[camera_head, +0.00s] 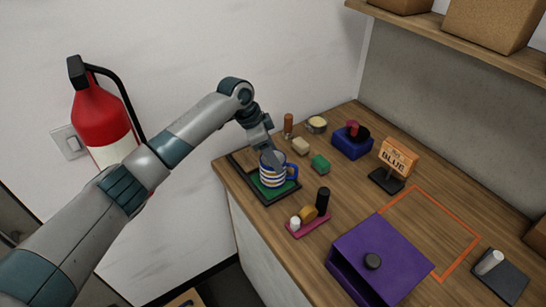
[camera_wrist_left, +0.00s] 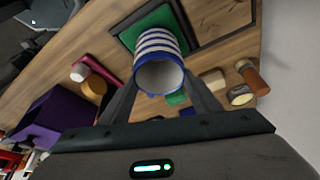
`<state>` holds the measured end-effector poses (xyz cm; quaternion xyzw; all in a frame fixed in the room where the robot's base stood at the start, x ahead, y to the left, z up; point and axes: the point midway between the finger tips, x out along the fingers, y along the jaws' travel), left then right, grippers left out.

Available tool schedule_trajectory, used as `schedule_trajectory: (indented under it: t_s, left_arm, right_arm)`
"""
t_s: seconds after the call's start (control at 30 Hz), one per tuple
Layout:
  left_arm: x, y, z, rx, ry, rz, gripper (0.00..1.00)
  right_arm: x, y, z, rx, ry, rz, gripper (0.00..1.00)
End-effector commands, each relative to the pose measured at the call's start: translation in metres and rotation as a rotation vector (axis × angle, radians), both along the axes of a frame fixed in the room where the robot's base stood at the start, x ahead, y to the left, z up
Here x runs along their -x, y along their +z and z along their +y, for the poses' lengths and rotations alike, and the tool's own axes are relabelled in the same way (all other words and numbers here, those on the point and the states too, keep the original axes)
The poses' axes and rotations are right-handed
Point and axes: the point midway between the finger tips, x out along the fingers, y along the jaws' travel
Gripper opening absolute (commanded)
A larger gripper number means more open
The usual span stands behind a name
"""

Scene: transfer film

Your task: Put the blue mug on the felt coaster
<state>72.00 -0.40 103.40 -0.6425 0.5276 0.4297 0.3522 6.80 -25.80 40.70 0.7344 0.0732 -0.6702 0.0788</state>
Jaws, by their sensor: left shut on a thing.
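The blue mug (camera_head: 273,170) has blue and white stripes and a blue handle on its right. It is upright, directly over a green felt coaster (camera_head: 267,195) in a dark square frame at the counter's left end. My left gripper (camera_head: 270,155) is shut on the mug, coming down from above. In the left wrist view the mug (camera_wrist_left: 160,62) sits between the two fingers, with the green coaster (camera_wrist_left: 147,22) behind it. I cannot tell whether the mug's base touches the coaster. My right gripper is not in view.
A pink tray (camera_head: 308,224) with small items stands close on the right. A green block (camera_head: 320,164) and pale block (camera_head: 300,146) lie behind. A purple box (camera_head: 380,258), blue holder (camera_head: 351,142) and "BLUE" sign (camera_head: 397,158) stand further right. An orange outline (camera_head: 447,215) encloses bare counter.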

Motion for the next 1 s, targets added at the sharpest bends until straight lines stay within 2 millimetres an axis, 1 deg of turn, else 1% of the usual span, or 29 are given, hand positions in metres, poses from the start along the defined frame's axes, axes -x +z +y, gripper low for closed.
schedule_trajectory:
  t_s: [0.13, 0.27, 0.3, 0.37, 0.63, 0.8, 0.87, 1.0]
  left_arm:
    - [0.000, 0.002, 0.000, 0.001, 0.000, -0.001, 0.09]
    - [0.000, -0.001, 0.000, 0.001, 0.000, -0.001, 0.09]
    - [0.000, -0.002, 0.000, 0.000, 0.000, 0.000, 0.62]
    - [0.000, -0.002, 0.000, 0.000, 0.000, 0.000, 0.76]
    - [0.000, -0.002, 0.000, 0.000, 0.000, 0.000, 0.76]
    - [0.000, 0.002, 0.001, 0.001, 0.000, -0.001, 0.76]
    - [0.000, 0.005, 0.002, 0.001, -0.001, -0.001, 0.76]
    - [0.001, 0.018, 0.008, 0.002, 0.000, -0.003, 0.76]
  right_arm:
    - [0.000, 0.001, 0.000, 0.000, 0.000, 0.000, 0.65]
    - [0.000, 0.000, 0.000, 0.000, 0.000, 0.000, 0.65]
    - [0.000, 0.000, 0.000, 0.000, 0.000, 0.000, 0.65]
    - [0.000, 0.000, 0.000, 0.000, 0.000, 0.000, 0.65]
    - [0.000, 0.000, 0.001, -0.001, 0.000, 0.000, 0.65]
    - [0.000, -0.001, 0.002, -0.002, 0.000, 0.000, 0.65]
    - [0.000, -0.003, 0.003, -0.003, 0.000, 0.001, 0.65]
    - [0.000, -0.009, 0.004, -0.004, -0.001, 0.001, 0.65]
